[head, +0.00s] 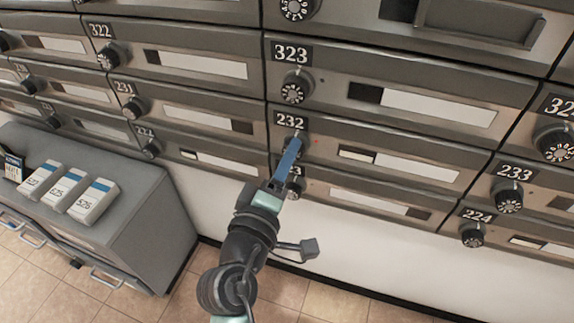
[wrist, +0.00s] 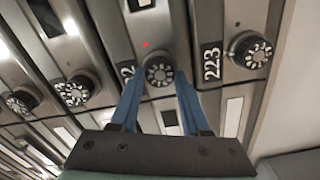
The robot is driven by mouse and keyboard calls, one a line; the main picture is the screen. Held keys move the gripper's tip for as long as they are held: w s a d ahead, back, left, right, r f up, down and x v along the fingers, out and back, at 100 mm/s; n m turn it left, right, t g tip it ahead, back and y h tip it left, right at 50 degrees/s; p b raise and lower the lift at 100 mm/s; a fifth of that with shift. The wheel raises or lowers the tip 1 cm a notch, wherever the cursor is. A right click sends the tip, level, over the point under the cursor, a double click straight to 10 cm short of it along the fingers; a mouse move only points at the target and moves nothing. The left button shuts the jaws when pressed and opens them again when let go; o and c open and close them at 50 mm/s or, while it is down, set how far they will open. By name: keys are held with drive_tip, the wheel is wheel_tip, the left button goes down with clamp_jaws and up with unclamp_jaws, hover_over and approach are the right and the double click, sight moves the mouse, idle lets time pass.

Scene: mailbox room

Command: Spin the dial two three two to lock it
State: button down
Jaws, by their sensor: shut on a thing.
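The black round dial of mailbox 232 (wrist: 159,72) has a ring of pale numbers and sits between the two blue fingers of my gripper (wrist: 158,79) in the wrist view. My gripper is shut on this dial. In the head view my gripper (head: 293,146) reaches up to the 232 door, just below its 232 plate (head: 290,121), and hides most of the dial. A small red light (wrist: 145,43) shows on the door beside the dial. The dial's exact setting is too small to read.
The dial of box 223 (wrist: 250,50) is close beside my fingers, and the dial of box 323 (head: 294,88) is above. A grey cabinet (head: 150,190) with several numbered white boxes stands at the left. Tiled floor (head: 330,298) is clear below.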

drive_tip(key=m+b, duration=0.7)
drive_tip(key=m, duration=0.5)
drive_tip(key=shift+m, duration=0.4)
idle(0.3)
drive_tip(key=shift+c, duration=1.9)
unclamp_jaws()
drive_tip(key=p+v, duration=0.2)
drive_tip(key=v, duration=1.1)
drive_tip(key=shift+r, duration=0.1)
